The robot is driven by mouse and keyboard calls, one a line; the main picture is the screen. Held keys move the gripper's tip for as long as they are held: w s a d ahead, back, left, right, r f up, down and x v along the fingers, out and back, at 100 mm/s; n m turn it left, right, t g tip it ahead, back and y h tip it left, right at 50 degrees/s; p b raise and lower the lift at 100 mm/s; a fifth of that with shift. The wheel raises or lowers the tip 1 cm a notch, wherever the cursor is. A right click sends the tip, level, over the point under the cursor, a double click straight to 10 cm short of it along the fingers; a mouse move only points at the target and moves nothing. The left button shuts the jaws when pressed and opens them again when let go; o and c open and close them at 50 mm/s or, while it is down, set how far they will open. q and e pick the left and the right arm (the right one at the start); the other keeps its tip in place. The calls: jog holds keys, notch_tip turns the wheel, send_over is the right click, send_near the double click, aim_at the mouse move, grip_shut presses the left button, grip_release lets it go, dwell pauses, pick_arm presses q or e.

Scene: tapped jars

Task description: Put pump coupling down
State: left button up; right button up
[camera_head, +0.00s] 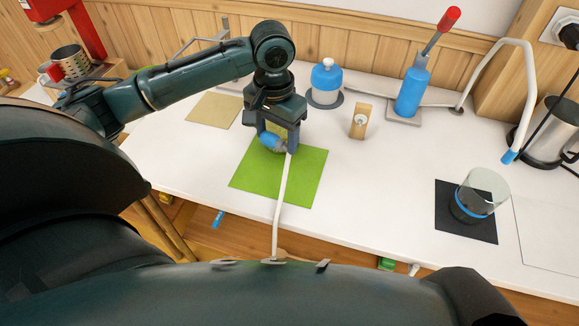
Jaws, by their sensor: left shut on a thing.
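My left gripper (279,141) points down over the green mat (305,175). It is shut on the pump coupling (269,142), a small piece with a blue part and a grey end, held lying sideways. A white hose (279,205) runs from beside the coupling across the mat and over the table's front edge. The coupling is at or just above the mat near its back edge; I cannot tell whether it touches. The fingers hide part of it. My right gripper is not in view.
A glass jar (476,194) stands on a black mat (451,217) at the right. A tan mat (213,110) lies at the left. The white table (380,190) is clear between the green and black mats.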

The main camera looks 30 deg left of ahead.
pick_arm(q)
jog(key=f, duration=0.5)
jog(key=f+b, duration=0.1)
jog(key=f, duration=0.3)
jog(key=shift+a+f, duration=0.2)
jog(key=shift+f, duration=0.35)
jog(key=o, duration=1)
jog(key=shift+f, duration=0.15)
